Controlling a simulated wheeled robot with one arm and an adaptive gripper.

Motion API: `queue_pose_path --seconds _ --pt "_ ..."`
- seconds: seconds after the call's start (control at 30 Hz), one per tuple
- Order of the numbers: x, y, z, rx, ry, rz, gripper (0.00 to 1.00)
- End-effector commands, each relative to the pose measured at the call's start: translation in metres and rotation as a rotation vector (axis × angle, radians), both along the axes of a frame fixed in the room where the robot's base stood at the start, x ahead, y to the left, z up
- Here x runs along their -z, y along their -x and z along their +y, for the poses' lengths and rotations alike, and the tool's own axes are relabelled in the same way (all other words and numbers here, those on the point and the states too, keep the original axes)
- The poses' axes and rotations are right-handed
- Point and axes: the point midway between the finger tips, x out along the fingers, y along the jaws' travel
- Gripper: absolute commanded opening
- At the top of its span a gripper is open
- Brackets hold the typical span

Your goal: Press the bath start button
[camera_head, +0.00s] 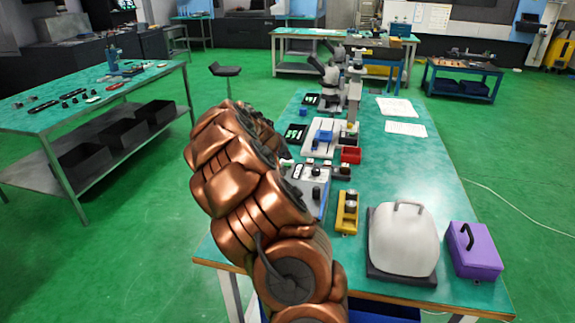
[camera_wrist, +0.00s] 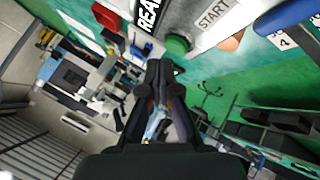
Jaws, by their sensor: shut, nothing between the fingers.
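A round green button (camera_wrist: 178,45) sits beside a START label (camera_wrist: 213,16) on a pale panel at the top of the wrist view. My gripper (camera_wrist: 160,68) is shut and empty, its dark fingertips just below and left of the green button in the picture. I cannot tell whether they touch it. A second label, partly cut off and starting "REA" (camera_wrist: 149,14), is left of the button. In the head view my copper arm covers the gripper and the green button does not show.
A control box (camera_head: 308,186) with dark knobs lies right of my arm on the teal bench (camera_head: 425,170). A yellow holder (camera_head: 347,212), a white covered unit (camera_head: 402,238) and a purple box (camera_head: 476,251) stand nearby. A microscope (camera_head: 328,85) is farther back.

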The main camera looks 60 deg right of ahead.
Motion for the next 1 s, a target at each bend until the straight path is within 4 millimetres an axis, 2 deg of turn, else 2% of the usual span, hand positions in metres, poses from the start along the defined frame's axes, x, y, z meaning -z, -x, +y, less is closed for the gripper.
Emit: queue_pose_path --seconds 0.2,1.0 --pt "0.0076 0.0001 0.0001 0.0 -0.001 -0.001 0.0" --pt "0.0104 0.0002 0.0002 0.0 0.0 0.0 0.0"
